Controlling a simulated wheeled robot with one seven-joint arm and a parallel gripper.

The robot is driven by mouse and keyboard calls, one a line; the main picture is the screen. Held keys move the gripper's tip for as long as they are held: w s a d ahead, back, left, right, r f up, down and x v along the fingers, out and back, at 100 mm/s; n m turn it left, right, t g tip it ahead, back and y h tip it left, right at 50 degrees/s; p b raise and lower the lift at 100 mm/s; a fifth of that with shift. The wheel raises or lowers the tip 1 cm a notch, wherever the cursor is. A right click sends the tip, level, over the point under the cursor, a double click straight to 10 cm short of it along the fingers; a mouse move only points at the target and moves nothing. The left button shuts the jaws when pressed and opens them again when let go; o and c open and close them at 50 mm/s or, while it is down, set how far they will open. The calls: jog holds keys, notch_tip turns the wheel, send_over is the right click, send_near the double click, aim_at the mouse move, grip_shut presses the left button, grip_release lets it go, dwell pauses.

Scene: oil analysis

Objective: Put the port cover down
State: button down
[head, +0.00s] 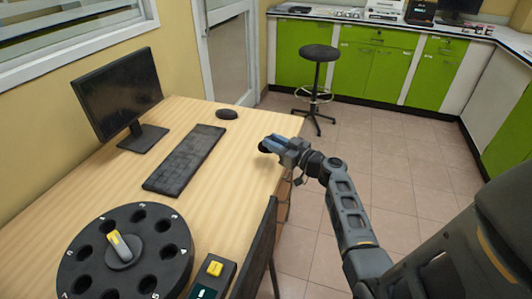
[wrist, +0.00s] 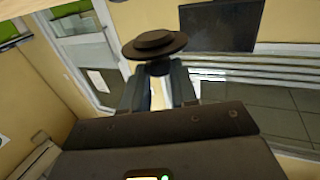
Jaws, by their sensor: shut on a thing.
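The port cover is a dark, round, stepped disc (wrist: 155,44). In the wrist view it sits at the fingertips, with its stem between the two fingers. My gripper (wrist: 158,75) is shut on it. In the head view my gripper (head: 271,143) is over the right part of the wooden desk (head: 235,165), near its right edge. The cover (head: 264,147) shows there only as a small dark shape at the fingertips. The gap between the cover and the desk top is hard to judge.
A black round carousel (head: 82,250) with numbered holes and a yellow handle stands on the near desk. Beside it is a box with a yellow button (head: 214,268). A keyboard (head: 185,158), mouse (head: 227,114) and monitor (head: 117,92) stand farther back. Bare desk lies right of the keyboard.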

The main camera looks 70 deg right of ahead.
aim_at(267, 164)
jog(key=shift+w+a+f, duration=0.15)
jog(key=shift+w+f, duration=0.25)
jog(key=shift+w, duration=0.15)
jog(key=shift+w+a+f, duration=0.15)
jog(key=shift+w+f, duration=0.2)
jog(key=shift+w, duration=0.15)
jog(key=shift+f, duration=1.9)
jog(key=shift+f, duration=0.2)
jog(key=c, duration=0.9)
grip_release()
jog(key=shift+r, duration=0.1)
